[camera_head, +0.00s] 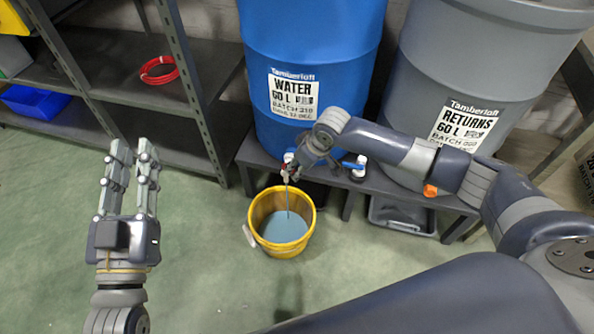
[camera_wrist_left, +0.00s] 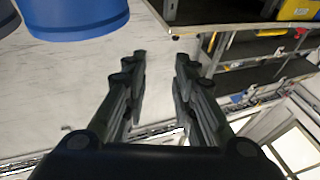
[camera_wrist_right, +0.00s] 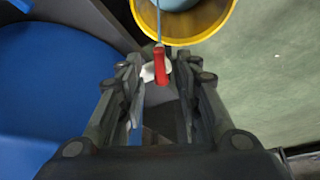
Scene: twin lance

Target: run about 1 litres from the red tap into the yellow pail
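The yellow pail (camera_head: 256,222) stands on the floor below the blue water drum (camera_head: 312,60), with bluish water in it. A thin stream falls into it from the red tap (camera_head: 284,168). In the right wrist view the red tap handle (camera_wrist_right: 160,68) lies between the fingers of my right gripper (camera_wrist_right: 160,70), with a gap on both sides. The pail's rim also shows there (camera_wrist_right: 205,32). In the head view my right gripper (camera_head: 296,168) partly hides the tap. My left gripper (camera_head: 134,158) is open and empty, left of the pail.
A blue-handled tap (camera_head: 354,166) is right of the red one. A grey returns drum (camera_head: 465,80) shares the low bench (camera_head: 262,160). A grey tray (camera_head: 402,215) is under the bench. Shelves (camera_head: 115,75) stand at the back left. Floor left of the pail is clear.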

